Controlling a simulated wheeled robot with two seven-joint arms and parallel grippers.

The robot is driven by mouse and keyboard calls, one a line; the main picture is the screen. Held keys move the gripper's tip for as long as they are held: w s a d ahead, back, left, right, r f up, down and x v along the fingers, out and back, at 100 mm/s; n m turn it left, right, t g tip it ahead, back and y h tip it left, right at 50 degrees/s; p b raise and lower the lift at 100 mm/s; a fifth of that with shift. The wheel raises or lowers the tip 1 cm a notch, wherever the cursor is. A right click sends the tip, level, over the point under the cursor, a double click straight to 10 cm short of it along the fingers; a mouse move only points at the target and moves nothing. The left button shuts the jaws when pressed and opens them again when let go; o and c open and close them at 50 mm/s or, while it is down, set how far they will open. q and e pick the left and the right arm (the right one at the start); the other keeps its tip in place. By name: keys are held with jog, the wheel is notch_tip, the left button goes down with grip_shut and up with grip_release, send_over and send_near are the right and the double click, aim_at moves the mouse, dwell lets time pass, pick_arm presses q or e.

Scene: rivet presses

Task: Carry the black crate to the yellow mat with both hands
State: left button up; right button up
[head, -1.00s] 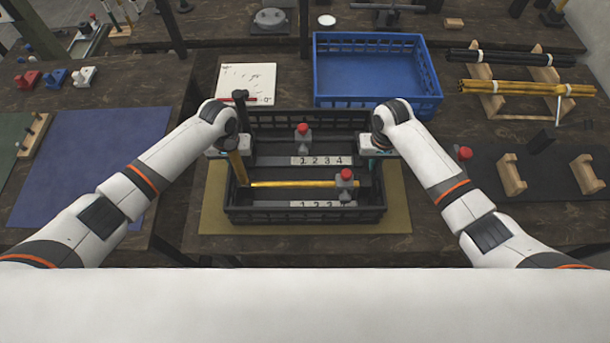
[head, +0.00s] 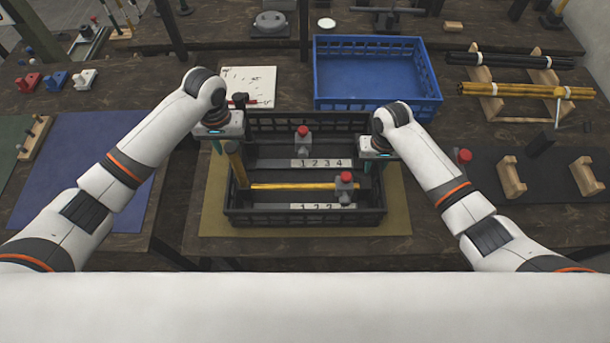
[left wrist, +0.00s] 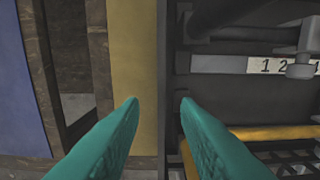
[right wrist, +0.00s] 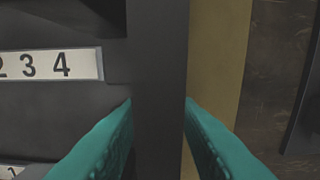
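The black crate (head: 262,216) stands on the yellow mat (head: 397,212), whose border shows around it. It holds a yellow bar and grey parts with red knobs beside number strips. My left gripper (head: 217,147) is open and empty, above the crate's left wall; in the left wrist view the wall (left wrist: 168,60) shows below the parted fingertips. My right gripper (head: 378,158) is at the crate's right wall; in the right wrist view its parted fingers are on either side of the wall (right wrist: 158,60). Whether they touch it is hard to see.
A blue crate (head: 370,75) stands behind the black one, with a white board (head: 247,80) to its left. A blue mat (head: 90,165) lies on the left table.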

pick_arm(q)
notch_tip(320, 180, up, 2)
jog(key=shift+r, duration=0.25)
pick_arm(e)
jog(key=shift+r, duration=0.15)
notch_tip(320, 180, up, 12)
jog(key=shift+f, duration=0.15)
dwell(0.4)
